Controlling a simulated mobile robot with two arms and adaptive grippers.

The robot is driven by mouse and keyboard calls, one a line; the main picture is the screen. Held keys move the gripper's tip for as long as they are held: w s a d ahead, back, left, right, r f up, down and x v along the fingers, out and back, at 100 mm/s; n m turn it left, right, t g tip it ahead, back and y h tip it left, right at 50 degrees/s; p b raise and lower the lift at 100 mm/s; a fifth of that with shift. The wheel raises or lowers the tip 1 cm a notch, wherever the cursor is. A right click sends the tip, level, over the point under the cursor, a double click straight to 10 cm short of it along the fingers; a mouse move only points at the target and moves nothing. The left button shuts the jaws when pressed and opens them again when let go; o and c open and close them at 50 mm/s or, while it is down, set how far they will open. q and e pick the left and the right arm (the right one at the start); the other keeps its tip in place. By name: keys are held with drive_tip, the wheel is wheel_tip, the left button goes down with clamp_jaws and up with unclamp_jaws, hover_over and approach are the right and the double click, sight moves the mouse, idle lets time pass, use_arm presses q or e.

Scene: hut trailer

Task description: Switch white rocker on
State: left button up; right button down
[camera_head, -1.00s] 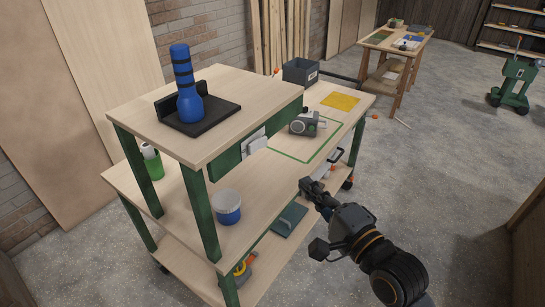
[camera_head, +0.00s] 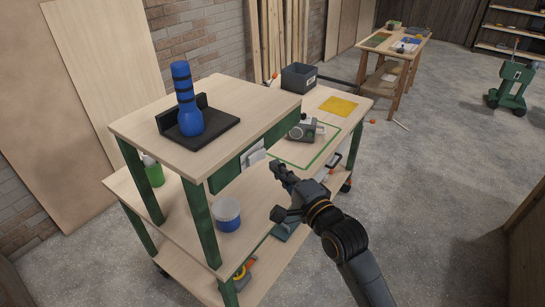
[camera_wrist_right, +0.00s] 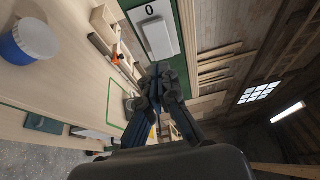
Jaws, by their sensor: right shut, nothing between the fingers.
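The white rocker (camera_head: 253,155) is on the green panel (camera_head: 226,172) under the cart's raised top shelf. In the right wrist view the rocker (camera_wrist_right: 158,40) shows close up, with a "0" on the white plate above it. My right gripper (camera_head: 279,168) is shut and empty, just to the right of the rocker and slightly lower in the head view. In the right wrist view its fingertips (camera_wrist_right: 158,72) are below the rocker in the picture. Contact with the rocker is not visible. My left gripper is out of view.
A blue bottle-shaped object (camera_head: 185,105) stands on a black base on the top shelf. A blue-and-white tub (camera_head: 227,215) is on the middle shelf. A grey device (camera_head: 305,130), a dark bin (camera_head: 298,77) and a yellow sheet (camera_head: 341,105) are farther back.

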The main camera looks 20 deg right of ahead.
sight(257, 157)
drive_tip(key=x, duration=0.3)
drive_tip(key=shift+p, duration=0.35)
drive_tip(key=shift+w+n+y, duration=0.4)
drive_tip(key=shift+n+y, duration=0.1)
drive_tip(key=shift+y, duration=0.2)
